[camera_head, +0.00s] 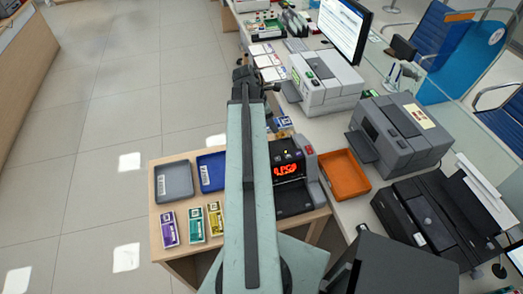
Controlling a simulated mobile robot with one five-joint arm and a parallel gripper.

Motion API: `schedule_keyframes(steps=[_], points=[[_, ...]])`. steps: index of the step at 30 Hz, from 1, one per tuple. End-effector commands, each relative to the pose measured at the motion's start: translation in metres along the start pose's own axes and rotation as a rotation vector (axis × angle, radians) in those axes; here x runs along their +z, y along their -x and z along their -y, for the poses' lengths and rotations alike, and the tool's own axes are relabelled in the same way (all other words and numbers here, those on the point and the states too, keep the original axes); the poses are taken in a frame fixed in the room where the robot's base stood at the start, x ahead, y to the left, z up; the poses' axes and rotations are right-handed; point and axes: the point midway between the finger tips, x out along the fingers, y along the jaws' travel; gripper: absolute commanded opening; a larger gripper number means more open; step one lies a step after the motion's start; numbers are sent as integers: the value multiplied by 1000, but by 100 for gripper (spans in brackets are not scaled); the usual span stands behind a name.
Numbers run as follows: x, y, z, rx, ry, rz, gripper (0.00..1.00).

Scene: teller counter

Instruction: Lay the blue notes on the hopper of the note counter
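The note counter (288,172) is a dark machine with a lit red display, partly hidden behind my arm. A small blue item, which looks like the blue notes (284,123), shows just right of my arm beyond the counter. I cannot tell whether it is held or resting on something. My arm reaches forward over the wooden table to a dark joint. My gripper's fingers cannot be made out, and my arm hides the area left of the blue item. The hopper is not clearly visible.
On the wooden table (157,209) are a grey tray (174,182), a blue tray (211,171), and purple (169,229), green (192,225) and yellow (215,219) note bundles. An orange tray (345,174) lies right of the counter. Printers (400,133) crowd the right; floor at left is clear.

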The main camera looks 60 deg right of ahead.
Motion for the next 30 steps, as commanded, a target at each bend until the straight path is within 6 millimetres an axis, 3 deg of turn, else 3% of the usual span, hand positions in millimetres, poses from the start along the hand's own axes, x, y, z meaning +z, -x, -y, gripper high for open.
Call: schedule_keyframes(steps=[8,15,20,30], points=[[9,-6,4,-7,-17,-1,8],[6,-50,4,-8,-21,-1,8],[8,-50,5,-8,-20,-1,8],[-16,-107,5,-8,-21,-1,8]])
